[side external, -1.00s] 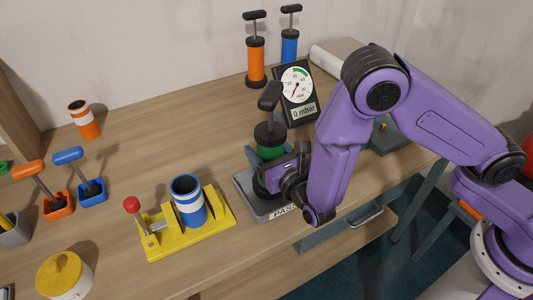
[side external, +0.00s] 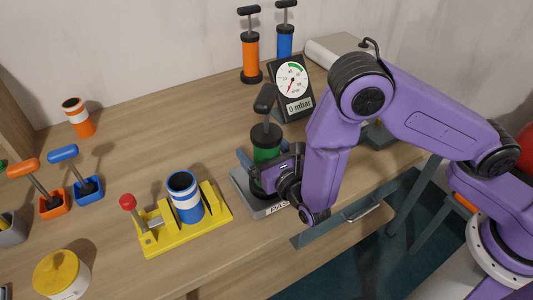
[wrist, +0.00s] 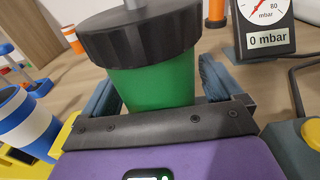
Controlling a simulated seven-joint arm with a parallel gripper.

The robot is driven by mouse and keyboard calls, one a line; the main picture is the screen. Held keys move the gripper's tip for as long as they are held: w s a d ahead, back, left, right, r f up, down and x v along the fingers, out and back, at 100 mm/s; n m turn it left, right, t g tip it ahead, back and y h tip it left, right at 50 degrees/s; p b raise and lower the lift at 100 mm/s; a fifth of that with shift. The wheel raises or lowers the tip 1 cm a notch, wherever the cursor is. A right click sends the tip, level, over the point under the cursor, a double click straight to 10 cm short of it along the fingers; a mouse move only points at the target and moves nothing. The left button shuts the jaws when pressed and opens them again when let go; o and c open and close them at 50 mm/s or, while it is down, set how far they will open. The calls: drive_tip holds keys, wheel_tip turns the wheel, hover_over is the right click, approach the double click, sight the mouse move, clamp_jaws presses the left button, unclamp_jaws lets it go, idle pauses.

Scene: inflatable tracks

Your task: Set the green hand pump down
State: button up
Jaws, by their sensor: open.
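The green hand pump (side external: 266,143) stands upright on a grey plate (side external: 241,184) with a partly hidden label on its front edge. It has a black collar, a grey rod and a black handle. My gripper (side external: 263,160) is open around its green body, with one blue-grey finger on each side. In the wrist view the green body (wrist: 152,88) sits between the spread fingers, with a narrow gap beside them. The pump's lower part is hidden behind my gripper.
A gauge (side external: 292,88) reading 0 mbar stands behind the pump. Orange (side external: 250,58) and blue (side external: 285,42) pumps stand at the back. A yellow stand (side external: 150,240) with a blue-white cylinder (side external: 185,203) is to the left. The table's middle back is clear.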

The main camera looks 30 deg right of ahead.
drive_tip(key=shift+s+r, duration=0.1)
drive_tip(key=shift+r, duration=0.05)
drive_tip(key=s, duration=1.1)
drive_tip(key=shift+s+r, duration=0.25)
drive_tip(key=shift+s, duration=0.15)
drive_tip(key=shift+d, duration=0.1)
drive_tip(key=s+d+r+m+g+h, duration=0.25)
drive_tip(key=d+m+g+h, duration=0.2)
drive_tip(key=d+m, duration=0.4)
drive_tip(key=s+d+r+m+g+h, duration=0.1)
drive_tip(key=d+r+m+g+h, duration=0.4)
drive_tip(key=d, duration=0.6)
drive_tip(key=s+d+r+m+g+y, duration=0.2)
drive_tip(key=s+m+g+y, duration=0.5)
drive_tip(key=s+m+y, duration=0.3)
drive_tip(key=shift+s+g, duration=0.35)
drive_tip(key=shift+s, duration=1.65)
drive_tip(key=shift+r, duration=0.1)
